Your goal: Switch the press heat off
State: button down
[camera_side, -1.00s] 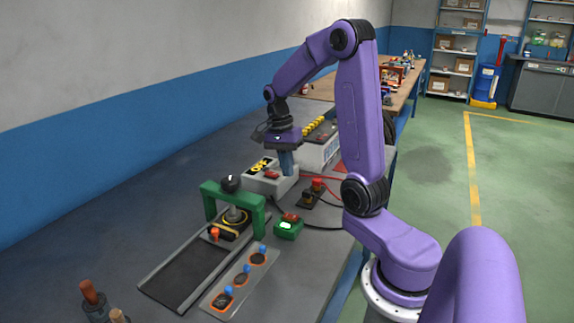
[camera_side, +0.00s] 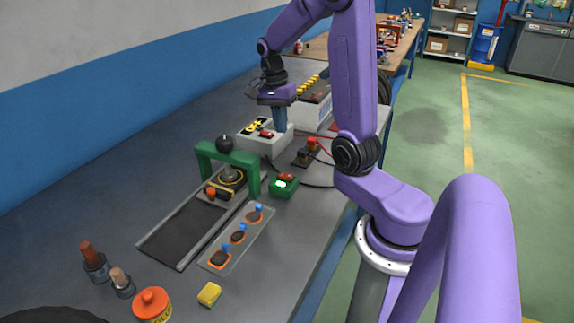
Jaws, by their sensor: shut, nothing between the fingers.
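A green press frame (camera_side: 205,157) with a black ball knob (camera_side: 224,144) stands over a dark track on the bench. A grey control box (camera_side: 252,145) with yellow-and-black markings and a red switch (camera_side: 266,134) is behind it. My gripper (camera_side: 280,127) points down at the right part of the grey box, its blue fingers together, just right of the red switch. I cannot tell whether the fingertips touch the box. A small green box (camera_side: 283,188) with a lit white-green button and a red part sits right of the press. No readable label shows which switch is for heat.
A dark block with an orange-red knob (camera_side: 312,143) and red and black cables lie right of the grey box. A plate with blue-tipped parts (camera_side: 222,262), an orange-lidded jar (camera_side: 151,305) and a yellow sponge-like block (camera_side: 209,294) are nearer.

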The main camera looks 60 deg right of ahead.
aim_at(288, 176)
jog(key=f, duration=0.4)
jog(key=s+f, duration=0.1)
jog(key=f, duration=0.4)
jog(key=s+f, duration=0.1)
jog(key=f, duration=0.4)
jog(key=shift+s+f, duration=0.2)
jog(key=shift+f, duration=0.05)
jog(key=shift+w, duration=0.2)
jog(key=shift+w+a+r, duration=0.15)
jog(key=shift+w, duration=0.8)
